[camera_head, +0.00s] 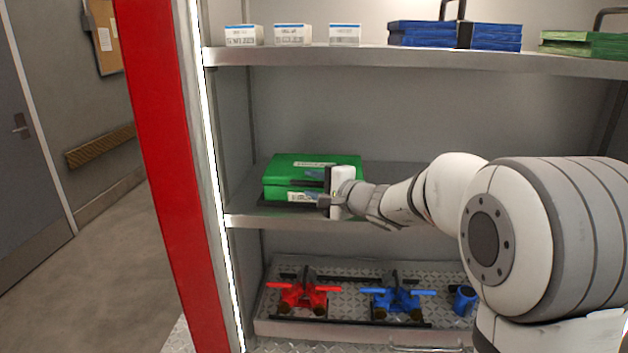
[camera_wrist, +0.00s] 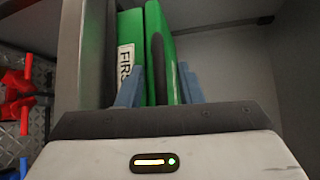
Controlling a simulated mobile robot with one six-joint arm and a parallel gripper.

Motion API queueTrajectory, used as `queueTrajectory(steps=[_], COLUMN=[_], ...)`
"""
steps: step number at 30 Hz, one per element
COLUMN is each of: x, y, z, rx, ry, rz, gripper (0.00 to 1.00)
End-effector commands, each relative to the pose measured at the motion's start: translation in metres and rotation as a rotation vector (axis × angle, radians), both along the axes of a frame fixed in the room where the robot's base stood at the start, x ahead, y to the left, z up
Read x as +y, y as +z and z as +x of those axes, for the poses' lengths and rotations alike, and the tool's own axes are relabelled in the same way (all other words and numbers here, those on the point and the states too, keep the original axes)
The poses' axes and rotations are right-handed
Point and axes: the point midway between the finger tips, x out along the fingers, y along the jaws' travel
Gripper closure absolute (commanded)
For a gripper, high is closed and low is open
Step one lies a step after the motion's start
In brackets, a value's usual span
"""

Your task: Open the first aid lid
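The green first aid box (camera_head: 283,190) sits on the middle shelf, its lid (camera_head: 285,164) looking closed. A white label with dark lettering is on its front. My gripper (camera_head: 310,190) is at the right part of the box's front, with one finger near the top of the lid and the other lower at the front. In the wrist view the box appears turned sideways, and the green lid (camera_wrist: 169,60) lies between my spread bluish fingertips (camera_wrist: 159,88). The gripper looks open; whether the fingers touch the lid cannot be told. My gripper hides part of the front.
The middle shelf (camera_head: 270,221) has free room right of the box, behind my arm. The upper shelf (camera_head: 300,57) holds white boxes, blue cases and a green case. Red (camera_head: 303,293) and blue (camera_head: 398,297) valve-like fittings stand below. A red post (camera_head: 168,170) borders the left.

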Motion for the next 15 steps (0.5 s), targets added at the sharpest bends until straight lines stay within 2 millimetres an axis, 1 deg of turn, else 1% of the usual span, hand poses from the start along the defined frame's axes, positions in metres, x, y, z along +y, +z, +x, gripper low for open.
queueTrajectory(steps=[3, 11, 15], x=[0.0057, 0.0064, 0.0061], y=[-0.0006, -0.0017, -0.0016], z=[0.0058, 0.007, 0.007], rx=[0.001, 0.0, 0.0], ry=[0.0, -0.001, -0.001], rz=[0.001, 0.0, 0.0], gripper=[0.67, 0.67, 0.77])
